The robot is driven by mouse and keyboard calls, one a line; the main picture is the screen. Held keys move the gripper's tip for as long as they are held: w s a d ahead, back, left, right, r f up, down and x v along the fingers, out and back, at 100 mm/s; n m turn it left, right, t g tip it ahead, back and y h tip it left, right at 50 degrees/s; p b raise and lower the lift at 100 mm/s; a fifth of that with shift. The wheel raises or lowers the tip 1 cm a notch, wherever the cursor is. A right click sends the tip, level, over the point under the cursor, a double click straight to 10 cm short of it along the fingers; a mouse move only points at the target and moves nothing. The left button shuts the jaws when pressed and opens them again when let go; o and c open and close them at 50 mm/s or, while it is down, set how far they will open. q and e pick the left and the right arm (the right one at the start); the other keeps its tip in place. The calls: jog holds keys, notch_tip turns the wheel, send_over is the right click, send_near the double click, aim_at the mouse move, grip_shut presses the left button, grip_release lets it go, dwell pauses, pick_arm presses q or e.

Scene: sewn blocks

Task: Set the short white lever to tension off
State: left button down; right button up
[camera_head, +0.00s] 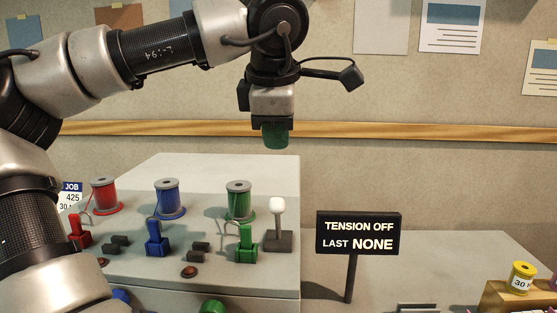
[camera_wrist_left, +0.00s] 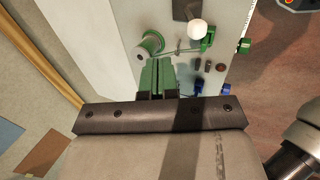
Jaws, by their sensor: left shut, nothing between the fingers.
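The short white lever (camera_head: 278,218) stands upright on a dark base at the right end of the grey machine top (camera_head: 180,165). Its round white knob (camera_wrist_left: 197,29) also shows in the left wrist view. My left gripper (camera_head: 275,136), with green fingertips, is shut and empty. It hangs above and behind the machine, up from the lever and the green spool (camera_head: 239,200). In the left wrist view its fingers (camera_wrist_left: 158,74) point toward the green spool (camera_wrist_left: 149,46), with the knob beyond to the right. A black sign (camera_head: 358,234) reads "TENSION OFF" and "LAST NONE". My right gripper is not in view.
Red (camera_head: 105,195) and blue (camera_head: 168,198) spools stand left of the green one. Red (camera_head: 79,230), blue (camera_head: 157,238) and green (camera_head: 246,242) clamp-like parts stand before them. A yellow spool (camera_head: 521,277) sits on a wooden block at right.

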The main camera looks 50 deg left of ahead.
pick_arm(q)
jog(key=v, duration=0.5)
jog(key=shift+s+d+f, duration=0.2)
jog(key=shift+s+d, duration=0.05)
jog(key=shift+d, duration=0.05)
jog(key=shift+s+d, duration=0.1)
jog(key=shift+s, duration=0.05)
